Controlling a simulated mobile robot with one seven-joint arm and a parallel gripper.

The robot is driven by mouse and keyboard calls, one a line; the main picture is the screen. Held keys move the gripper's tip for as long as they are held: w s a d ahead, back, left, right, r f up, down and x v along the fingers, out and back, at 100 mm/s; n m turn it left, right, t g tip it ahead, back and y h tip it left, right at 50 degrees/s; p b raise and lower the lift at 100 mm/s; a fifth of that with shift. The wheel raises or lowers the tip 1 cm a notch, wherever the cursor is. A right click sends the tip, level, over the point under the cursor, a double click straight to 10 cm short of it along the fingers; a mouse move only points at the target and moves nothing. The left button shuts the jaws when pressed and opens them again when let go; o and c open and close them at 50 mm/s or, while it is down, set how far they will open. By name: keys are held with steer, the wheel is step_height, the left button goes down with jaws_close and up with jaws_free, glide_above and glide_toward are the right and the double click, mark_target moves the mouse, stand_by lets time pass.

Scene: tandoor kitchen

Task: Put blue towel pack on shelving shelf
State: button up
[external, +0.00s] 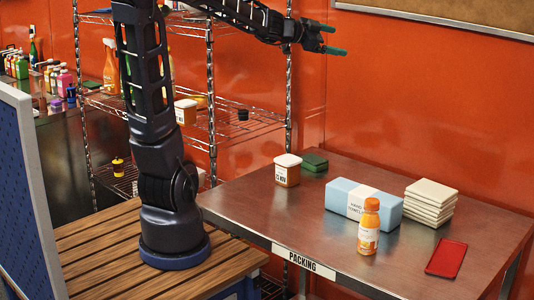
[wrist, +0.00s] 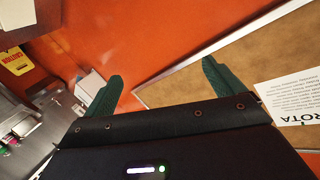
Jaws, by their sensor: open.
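The blue towel pack (external: 343,198), a light blue block with a white label band, lies on the steel packing table (external: 230,205). An orange bottle stands close in front of it. The wire shelving (external: 255,110) stands behind my arm, left of the table, with several tiers. My gripper (external: 340,40) is raised high, well above and away from the pack, with its green fingers apart and nothing between them. In the wrist view its two green fingers (wrist: 160,82) point toward the orange wall and a cork board. The pack is not seen in the wrist view.
The orange bottle (external: 369,228), a stack of cream cloths (external: 430,203), a red tray (external: 447,258), a white-lidded tub (external: 287,170) and a green box (external: 314,162) share the table. The shelving's middle tier holds a tub (external: 186,111) and a black item (external: 243,115), with bare wire between them.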

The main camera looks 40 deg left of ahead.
steer(key=s+d+f+m+g+h, duration=0.7)
steer(key=s+f+g, duration=0.15)
steer(key=g, duration=0.45)
glide_toward(363, 190)
steer(key=d+f, duration=0.1)
steer(key=d, duration=0.1)
steer(key=shift+s+d+f+g, duration=0.15)
steer(key=shift+d+f+g, duration=0.15)
steer(key=shift+d+f, duration=0.1)
steer(key=shift+w+r+x, duration=0.15)
steer(key=shift+x, duration=1.15)
steer(key=shift+w+r+x, duration=0.1)
steer(key=shift+x, duration=1.2)
steer(key=c, duration=1.4)
steer(key=shift+o, duration=0.2)
